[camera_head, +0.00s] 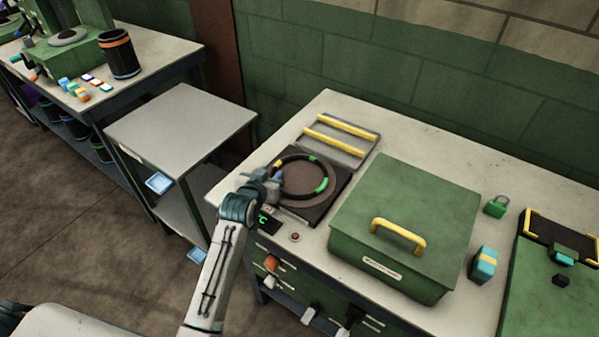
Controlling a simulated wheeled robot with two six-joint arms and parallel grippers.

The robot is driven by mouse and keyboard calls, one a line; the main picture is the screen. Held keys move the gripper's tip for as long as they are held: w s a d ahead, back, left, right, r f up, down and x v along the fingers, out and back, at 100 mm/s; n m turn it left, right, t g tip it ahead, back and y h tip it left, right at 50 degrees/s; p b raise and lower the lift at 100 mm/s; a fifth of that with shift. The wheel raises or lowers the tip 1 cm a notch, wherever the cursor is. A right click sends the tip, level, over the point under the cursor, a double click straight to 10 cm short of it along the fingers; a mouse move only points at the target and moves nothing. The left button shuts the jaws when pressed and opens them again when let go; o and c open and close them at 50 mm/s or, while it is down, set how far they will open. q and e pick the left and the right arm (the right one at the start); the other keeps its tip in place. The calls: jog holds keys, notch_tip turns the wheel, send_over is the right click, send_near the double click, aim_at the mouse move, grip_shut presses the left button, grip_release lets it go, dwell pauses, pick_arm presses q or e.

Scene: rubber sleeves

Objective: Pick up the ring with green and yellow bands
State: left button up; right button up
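The dark ring with green and yellow bands (322,186) is over a dark square plate device (335,193) with a round brown disc, on the light workbench. I cannot tell whether the ring lies on the disc or is slightly above it. My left gripper (277,177) comes in from the lower left and is at the ring's left edge. Its fingers are small and partly hidden here, so I cannot tell if they are closed on the ring. My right gripper is not in view.
A green box with a yellow handle (400,209) stands close to the right of the plate device. A rack with two yellow bars (341,137) is behind it. A green padlock (495,207) and a teal and yellow block (483,264) are further right. A grey cart (180,125) is left.

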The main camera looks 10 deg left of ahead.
pick_arm(q)
jog(key=shift+x, duration=0.85)
jog(key=shift+s, duration=0.1)
jog(key=shift+c, duration=0.2)
jog(key=shift+s, duration=0.1)
grip_shut()
